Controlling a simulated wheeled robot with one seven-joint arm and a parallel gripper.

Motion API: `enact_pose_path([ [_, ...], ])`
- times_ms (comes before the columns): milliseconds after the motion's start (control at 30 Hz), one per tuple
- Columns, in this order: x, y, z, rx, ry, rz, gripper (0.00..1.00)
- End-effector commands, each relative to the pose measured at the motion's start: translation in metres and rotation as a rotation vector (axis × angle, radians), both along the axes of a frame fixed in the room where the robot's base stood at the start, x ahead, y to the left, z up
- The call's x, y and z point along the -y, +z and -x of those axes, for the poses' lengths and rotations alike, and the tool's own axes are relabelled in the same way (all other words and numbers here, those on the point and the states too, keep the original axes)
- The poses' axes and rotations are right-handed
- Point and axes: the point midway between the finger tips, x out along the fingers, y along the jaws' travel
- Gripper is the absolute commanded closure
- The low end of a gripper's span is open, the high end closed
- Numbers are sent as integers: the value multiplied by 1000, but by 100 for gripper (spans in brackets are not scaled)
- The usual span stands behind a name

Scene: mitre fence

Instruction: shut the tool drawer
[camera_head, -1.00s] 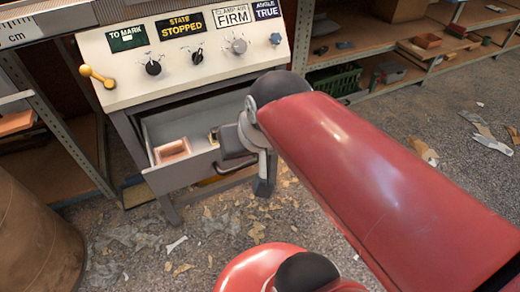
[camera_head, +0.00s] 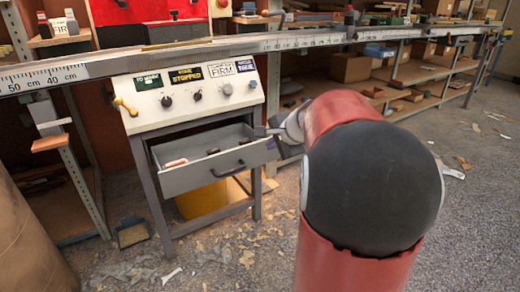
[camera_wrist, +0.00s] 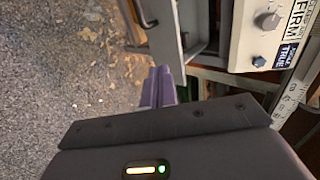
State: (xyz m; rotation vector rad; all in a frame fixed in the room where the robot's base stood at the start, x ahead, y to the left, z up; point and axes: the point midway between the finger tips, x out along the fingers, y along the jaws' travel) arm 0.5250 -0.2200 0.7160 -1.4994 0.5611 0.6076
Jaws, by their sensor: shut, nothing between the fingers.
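The tool drawer (camera_head: 205,178) is a grey metal drawer under the control panel. It stands open, with its inside showing from above. Its dark bar handle (camera_head: 228,171) is on the front face. A pinkish box and small dark items lie inside. My gripper (camera_head: 270,144) is at the right end of the drawer front, partly hidden by my arm. In the wrist view, its purple fingers (camera_wrist: 158,86) are together and empty, with their tips close to the grey drawer front (camera_wrist: 164,38). I cannot tell whether they touch it.
The control panel (camera_head: 190,88) with knobs and signs sits above the drawer. A long measuring rail (camera_head: 230,50) runs above it. A yellow bin (camera_head: 202,200) stands beneath. Shelves (camera_head: 425,90) are at right, a brown drum (camera_head: 30,225) at left.

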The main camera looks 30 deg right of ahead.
Motion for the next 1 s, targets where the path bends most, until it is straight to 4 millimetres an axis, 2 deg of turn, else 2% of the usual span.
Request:
enact_pose_path([
  [433,-4,-64,-66,-4,4,-2,100],
  [533,-5,-58,-84,-1,6,2,100],
  [700,-5,-59,-100,-2,4,2,100],
  [1000,-5,-59,-104,-1,4,3,100],
])
